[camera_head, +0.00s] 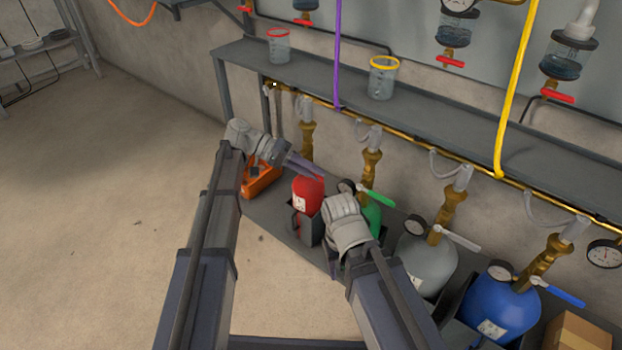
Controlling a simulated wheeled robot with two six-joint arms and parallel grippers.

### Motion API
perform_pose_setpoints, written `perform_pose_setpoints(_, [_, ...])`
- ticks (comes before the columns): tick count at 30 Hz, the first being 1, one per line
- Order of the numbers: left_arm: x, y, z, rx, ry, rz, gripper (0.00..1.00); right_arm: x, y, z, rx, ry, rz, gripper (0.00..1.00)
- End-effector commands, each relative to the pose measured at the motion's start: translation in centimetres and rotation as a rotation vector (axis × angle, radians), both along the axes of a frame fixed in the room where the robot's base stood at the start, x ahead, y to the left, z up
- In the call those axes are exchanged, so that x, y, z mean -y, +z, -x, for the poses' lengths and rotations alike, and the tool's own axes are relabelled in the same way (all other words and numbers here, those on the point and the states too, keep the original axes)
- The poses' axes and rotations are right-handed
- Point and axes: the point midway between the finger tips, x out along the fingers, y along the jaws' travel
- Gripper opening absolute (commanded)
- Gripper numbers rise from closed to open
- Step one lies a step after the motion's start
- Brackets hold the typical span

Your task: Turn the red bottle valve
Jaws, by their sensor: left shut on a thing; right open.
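The red bottle (309,196) stands on the low shelf, left of the green bottle (373,217). My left gripper (308,167) is at the top of the red bottle, below its brass fitting (307,140). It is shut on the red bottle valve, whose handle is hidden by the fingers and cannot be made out. My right gripper (334,264) is open, low in front of the shelf and below the red and green bottles. Its fingers are partly hidden by its own wrist.
The green valve handle (376,195), a grey bottle (429,262) and a blue bottle (497,306) stand to the right, with gauges. An orange object (262,180) lies left of the red bottle. A grey upper shelf (330,85) holds two beakers. Floor at left is clear.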

Motion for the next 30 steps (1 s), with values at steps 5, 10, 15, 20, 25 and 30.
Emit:
perform_pose_setpoints(5, [0.09, 0.11, 0.07, -0.041, 0.000, 0.051, 0.00, 0.00, -1.09, 0.00, 0.000, 0.000, 0.000, 0.57])
perform_pose_setpoints(10, [0.14, 0.43, 0.15, -0.061, 0.000, 0.076, 0.00, -0.01, -1.37, 0.00, 0.000, 0.000, 0.000, 0.57])
perform_pose_setpoints(15, [0.17, 0.57, 0.17, -0.066, 0.000, 0.082, 0.00, 0.00, -1.39, 0.00, 0.000, 0.000, 0.000, 0.57])
perform_pose_setpoints(20, [0.16, 0.59, 0.17, -0.065, -0.001, 0.082, 0.00, 0.00, -1.37, -0.01, 0.000, 0.000, 0.000, 0.57])
perform_pose_setpoints(25, [0.16, 0.59, 0.16, -0.065, 0.000, 0.082, 0.28, -0.01, -1.37, 0.00, 0.000, 0.000, 0.000, 0.57])
perform_pose_setpoints(30, [0.17, 0.58, 0.15, -0.065, 0.000, 0.082, 0.47, 0.00, -1.37, 0.01, 0.000, 0.000, 0.000, 0.57])
